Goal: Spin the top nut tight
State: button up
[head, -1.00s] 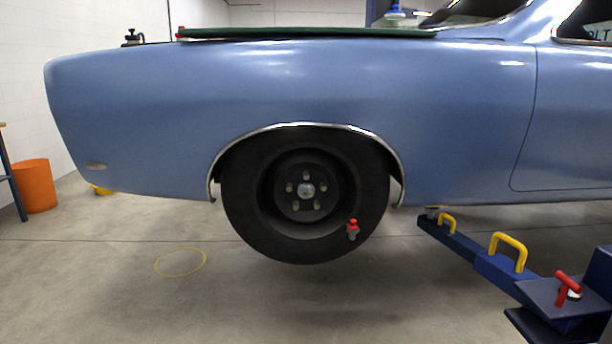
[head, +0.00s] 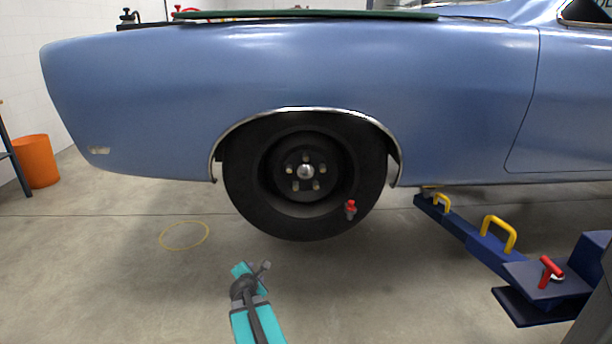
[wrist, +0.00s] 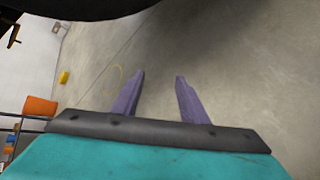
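The wheel (head: 250,200) is a black tyre on the blue car, held clear of the floor. Its dark hub has a silver centre cap (head: 306,171) with several small pale nuts around it. The top nut (head: 306,156) sits just above the cap; how far it is threaded is too small to tell. My teal arm shows below the wheel in the head view. In the wrist view my gripper (wrist: 160,76) has two purple fingers wide apart with only floor between them. It is open, empty and apart from the wheel. A dark curved shape, likely the tyre, crosses the top; no nut shows there.
A small red-topped object (head: 350,210) is at the tyre's lower right. A blue lift arm (head: 480,245) with yellow handles reaches under the car at right. An orange bin (head: 36,161) stands at left. The floor before the wheel is clear, with a yellow ring (head: 184,236).

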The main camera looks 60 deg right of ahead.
jog(key=s+d+r+n+t+h+p, duration=0.1)
jog(key=s+d+r+n+h, duration=0.15)
jog(key=d+r, duration=0.5)
jog(key=s+d+r+n+t+h+p, duration=0.1)
jog(key=d+r+n, duration=0.3)
jog(key=r, duration=0.7)
jog(key=n+t+h+p, duration=0.2)
jog(key=n, duration=0.4)
send_near(306, 160)
jog(key=v, duration=0.2)
jog(key=shift+s+a+r, duration=0.15)
jog(key=shift+r, duration=0.05)
jog(key=shift+p+x, duration=0.4)
jog(key=shift+x, duration=6.5)
jog(key=shift+f, duration=0.15)
grip_shut()
